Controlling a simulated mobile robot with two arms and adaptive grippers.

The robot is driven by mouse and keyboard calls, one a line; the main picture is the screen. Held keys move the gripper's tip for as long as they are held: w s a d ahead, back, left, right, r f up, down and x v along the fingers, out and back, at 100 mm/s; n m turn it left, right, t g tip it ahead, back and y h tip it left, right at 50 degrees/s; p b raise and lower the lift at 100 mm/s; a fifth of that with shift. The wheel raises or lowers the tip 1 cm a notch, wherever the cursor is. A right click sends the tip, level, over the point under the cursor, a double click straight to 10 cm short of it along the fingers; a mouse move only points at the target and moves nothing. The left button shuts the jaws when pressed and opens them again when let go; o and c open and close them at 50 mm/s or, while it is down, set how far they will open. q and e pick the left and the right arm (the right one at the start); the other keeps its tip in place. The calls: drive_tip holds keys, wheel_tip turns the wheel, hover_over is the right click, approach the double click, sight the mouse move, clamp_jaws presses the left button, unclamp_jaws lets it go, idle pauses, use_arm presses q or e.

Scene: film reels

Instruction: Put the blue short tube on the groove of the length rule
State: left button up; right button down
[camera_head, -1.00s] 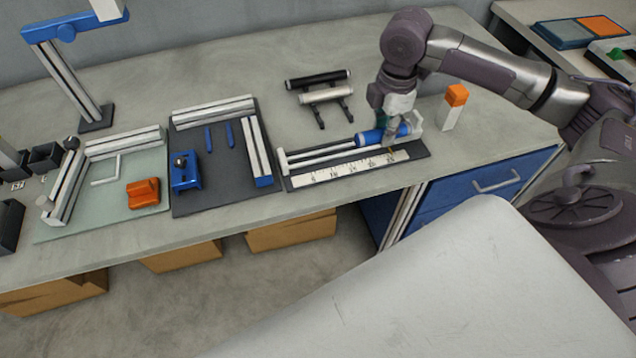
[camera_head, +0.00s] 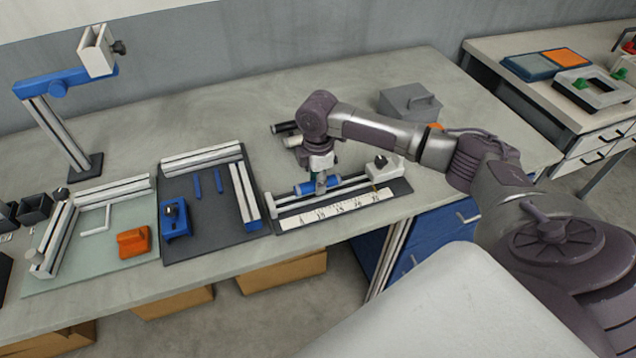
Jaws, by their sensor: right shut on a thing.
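The length rule is a dark base with a white printed scale (camera_head: 335,210), two light rails and a white end block (camera_head: 384,169) at its right. The blue short tube (camera_head: 303,188) lies lengthwise at the rails, towards the left half of the rule. My right gripper (camera_head: 320,189) points down over the rule and is shut on the tube, hiding its middle. I cannot tell whether the tube rests in the groove or is held just above it. My left gripper is out of view.
A black and a white tube on a rack (camera_head: 290,134) stand behind, partly hidden by my arm. A grey box (camera_head: 408,101) is at the back right.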

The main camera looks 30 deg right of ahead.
drive_tip(key=shift+f, duration=0.9)
drive_tip(key=shift+f, duration=0.1)
drive_tip(key=shift+f, duration=0.15)
drive_tip(key=c, duration=0.9)
unclamp_jaws()
wheel_tip(320, 180, up, 13)
drive_tip(key=shift+s+f+b, duration=0.1)
drive_tip(key=shift+f+b, duration=0.1)
drive_tip(key=shift+b, duration=0.4)
